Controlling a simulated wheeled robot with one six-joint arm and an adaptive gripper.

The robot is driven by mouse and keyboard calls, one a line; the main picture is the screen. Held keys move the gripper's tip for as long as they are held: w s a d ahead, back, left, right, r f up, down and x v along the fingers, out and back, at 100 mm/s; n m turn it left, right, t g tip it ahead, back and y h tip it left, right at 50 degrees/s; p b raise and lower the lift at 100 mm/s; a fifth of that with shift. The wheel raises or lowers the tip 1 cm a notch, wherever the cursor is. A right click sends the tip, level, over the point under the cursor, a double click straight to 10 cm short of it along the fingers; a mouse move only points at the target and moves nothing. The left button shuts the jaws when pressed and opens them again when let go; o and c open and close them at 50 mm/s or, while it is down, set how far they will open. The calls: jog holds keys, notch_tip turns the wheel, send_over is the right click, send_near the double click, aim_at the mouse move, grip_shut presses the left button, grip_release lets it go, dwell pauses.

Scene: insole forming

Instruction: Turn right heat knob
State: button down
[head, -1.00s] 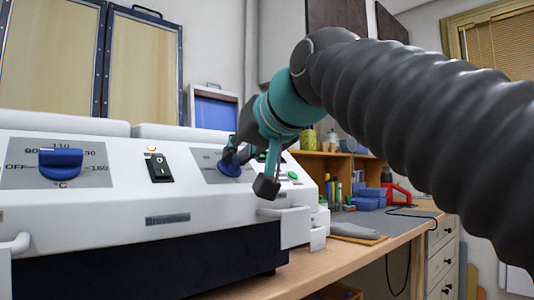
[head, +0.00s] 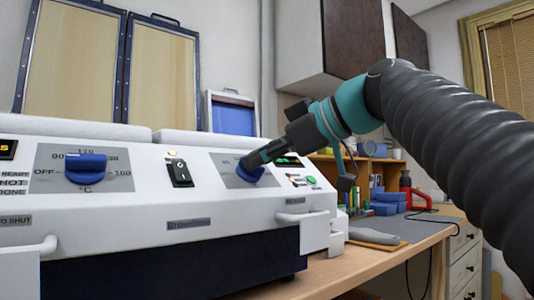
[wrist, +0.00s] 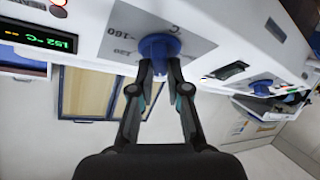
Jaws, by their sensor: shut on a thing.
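The right heat knob (head: 250,172) is blue and sits on a grey dial plate (head: 226,166) on the white machine's sloped front. In the head view my gripper (head: 262,160) reaches it from the upper right and partly hides it. In the wrist view the knob (wrist: 160,46) is between the two fingertips of my gripper (wrist: 160,68), which are shut on it. Dial marks such as 160 show beside it there. A green display (wrist: 38,36) on the machine reads about 152 °C in the wrist view.
The left blue knob (head: 86,168) and a black rocker switch (head: 180,172) are left of the right knob. A green button (head: 311,181) is to its right. White handles (head: 304,217) stick out in front. The wooden bench (head: 350,262) continues right with tools on it.

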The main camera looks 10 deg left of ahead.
jog(key=n+g+p, duration=0.1)
jog(key=n, duration=0.1)
jog(key=n+g+p, duration=0.1)
jog(key=n, duration=0.2)
jog(key=shift+w+r+g+p, duration=0.15)
jog(key=shift+r+g+p, duration=0.05)
jog(key=shift+g+p, duration=0.2)
jog(key=shift+f+n+g+h+p, duration=0.1)
jog(key=shift+n+g+h+p, duration=0.45)
jog(key=shift+n, duration=0.9)
jog(key=shift+f+n+g+h+p, duration=0.1)
jog(key=shift+n+g+h+p, duration=0.35)
jog(key=shift+n, duration=1)
jog(key=c, duration=1.1)
grip_release()
jog(key=shift+c, duration=0.2)
jog(key=shift+r, duration=0.1)
